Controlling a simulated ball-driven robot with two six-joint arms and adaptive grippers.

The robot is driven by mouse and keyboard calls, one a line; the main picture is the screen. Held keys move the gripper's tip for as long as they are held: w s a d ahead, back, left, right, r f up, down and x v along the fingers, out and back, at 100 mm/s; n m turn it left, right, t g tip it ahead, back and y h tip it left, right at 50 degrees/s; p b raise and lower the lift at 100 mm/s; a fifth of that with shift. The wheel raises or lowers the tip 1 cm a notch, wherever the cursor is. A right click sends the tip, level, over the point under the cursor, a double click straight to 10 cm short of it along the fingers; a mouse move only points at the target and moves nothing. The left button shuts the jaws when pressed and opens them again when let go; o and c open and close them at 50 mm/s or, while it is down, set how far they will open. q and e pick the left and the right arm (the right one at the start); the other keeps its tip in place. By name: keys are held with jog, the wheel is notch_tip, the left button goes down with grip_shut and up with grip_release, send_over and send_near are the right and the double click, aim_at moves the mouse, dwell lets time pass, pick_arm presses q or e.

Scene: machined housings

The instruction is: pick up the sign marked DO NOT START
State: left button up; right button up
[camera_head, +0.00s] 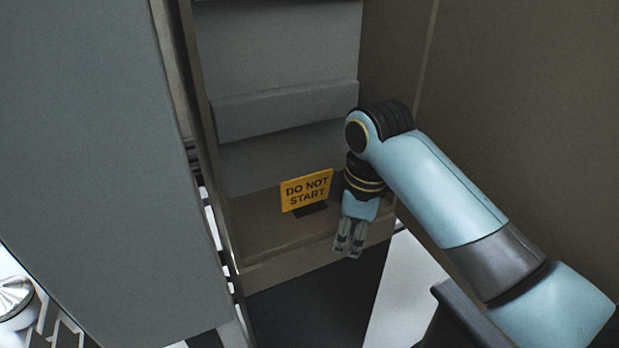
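The yellow sign (306,190) reads DO NOT START in dark letters. It stands upright, slightly tilted in the picture, on a brown ledge inside a grey cabinet, with a dark patch at its foot. My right gripper (348,252) hangs down to the right of the sign and lower in the picture, apart from it. Its two fingers lie close together, and I cannot tell whether there is a gap between them. Nothing shows held in it. My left gripper is not in view.
A large grey panel (110,160) fills the left side. The ledge (265,225) has a raised front lip (310,262). A brown wall (535,120) stands at right, behind my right arm. A silver round object (14,298) shows at lower left.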

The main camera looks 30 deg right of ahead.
aim_at(309, 176)
jog(key=w+r+n, duration=0.1)
jog(key=w+r, duration=0.1)
jog(key=w, duration=0.1)
jog(key=w+r+n, duration=0.2)
jog(key=w+r, duration=0.1)
jog(key=shift+a+r+g+y, duration=0.1)
jog(key=shift+g+y, duration=0.2)
jog(key=w+r+n, duration=0.1)
jog(key=w+r, duration=0.1)
jog(key=w+r+n, duration=0.3)
jog(key=w+r, duration=0.1)
jog(key=r, duration=0.1)
jog(key=shift+a+g+y+p, duration=0.25)
jog(key=shift+g+y+p, duration=0.05)
jog(key=shift+g+p, duration=0.1)
jog(key=shift+w+n, duration=0.25)
jog(key=shift+n, duration=0.15)
jog(key=f, duration=0.5)
jog(key=shift+a+p, duration=0.3)
jog(key=shift+a, duration=0.05)
notch_tip(309, 176, down, 5)
jog(key=shift+s+r+p, duration=0.15)
jog(key=shift+r+p, duration=0.05)
jog(key=shift+p, duration=0.35)
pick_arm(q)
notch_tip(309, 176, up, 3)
pick_arm(e)
jog(key=shift+f, duration=0.3)
